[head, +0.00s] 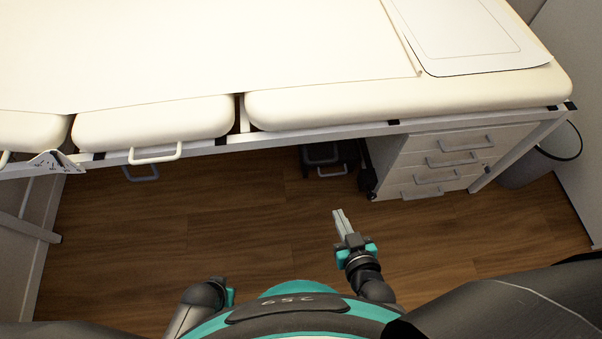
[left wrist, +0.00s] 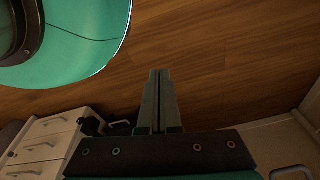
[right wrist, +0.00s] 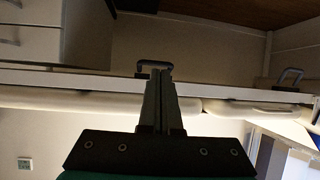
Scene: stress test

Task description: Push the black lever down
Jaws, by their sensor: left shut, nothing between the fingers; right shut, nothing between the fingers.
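A dark bracket-shaped lever (right wrist: 154,66) shows just past my right fingertips in the right wrist view, at the bench frame; I cannot tell if they touch in that view. In the head view a small loop handle (head: 332,171) hangs by a black block under the bench, and a dark grey loop (head: 141,173) hangs further left; I cannot tell which is the black lever. My right gripper (head: 338,213) is shut and empty over the floor, apart from the bench in the head view. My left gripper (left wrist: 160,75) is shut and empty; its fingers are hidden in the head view.
The cream padded bench (head: 360,109) spans the far side, with a white handle (head: 155,153) at its edge. A drawer cabinet (head: 415,148) stands under its right part, with a dark bin (head: 524,168) beyond. Wooden floor (head: 240,220) is free in front.

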